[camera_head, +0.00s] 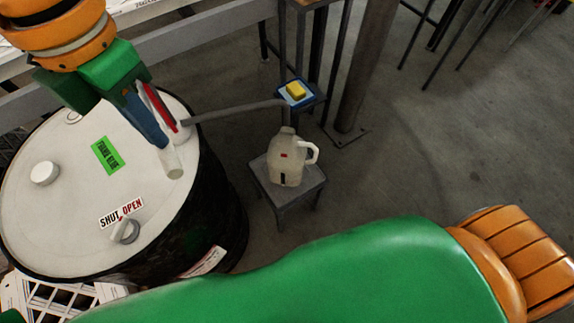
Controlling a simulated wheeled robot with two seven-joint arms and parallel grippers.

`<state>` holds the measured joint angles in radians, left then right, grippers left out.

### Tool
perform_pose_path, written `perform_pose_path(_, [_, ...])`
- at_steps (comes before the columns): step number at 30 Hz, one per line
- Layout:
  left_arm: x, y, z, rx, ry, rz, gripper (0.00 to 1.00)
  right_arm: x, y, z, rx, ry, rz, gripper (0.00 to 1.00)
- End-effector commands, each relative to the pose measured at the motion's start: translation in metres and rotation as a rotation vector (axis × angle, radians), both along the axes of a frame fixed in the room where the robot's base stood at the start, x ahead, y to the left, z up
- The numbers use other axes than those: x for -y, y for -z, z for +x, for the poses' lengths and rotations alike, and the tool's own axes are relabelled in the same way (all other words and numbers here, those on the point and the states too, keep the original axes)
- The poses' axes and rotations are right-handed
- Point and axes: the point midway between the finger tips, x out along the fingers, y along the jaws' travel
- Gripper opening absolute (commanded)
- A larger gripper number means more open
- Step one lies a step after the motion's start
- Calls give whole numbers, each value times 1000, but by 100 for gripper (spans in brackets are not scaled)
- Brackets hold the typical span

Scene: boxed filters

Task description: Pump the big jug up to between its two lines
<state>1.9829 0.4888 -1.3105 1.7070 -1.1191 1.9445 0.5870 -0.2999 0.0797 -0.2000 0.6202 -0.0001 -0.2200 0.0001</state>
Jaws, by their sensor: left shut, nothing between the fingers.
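The big jug (287,160) is pale and translucent, with a white handle on its right side. It stands upright on a small grey stool (287,205). A red mark and a dark mark show on its front; its fill level is too small to tell. A grey spout pipe (235,111) runs from the drum (70,215) to above the jug's mouth. My left gripper (166,140) points down over the drum's right part, shut and empty. A pale upright cylinder (173,163) is just below its fingertips; I cannot tell whether they touch. My right gripper is out of view.
A lever (127,232) sits by a "SHUT OPEN" label (121,213) on the lid. A white cap (44,173) and green label (107,155) are also there. A yellow button on a blue base (296,90) stands behind the jug, near a post (364,70). Floor to the right is clear.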

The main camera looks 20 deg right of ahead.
Motion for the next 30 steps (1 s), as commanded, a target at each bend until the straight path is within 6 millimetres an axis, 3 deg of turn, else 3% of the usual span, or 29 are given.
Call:
perform_pose_path(19, [0, 23, 0, -1, 0, 1, 0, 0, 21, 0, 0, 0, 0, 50])
perform_pose_path(30, [0, 24, 0, -1, 0, 1, 0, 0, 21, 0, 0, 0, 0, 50])
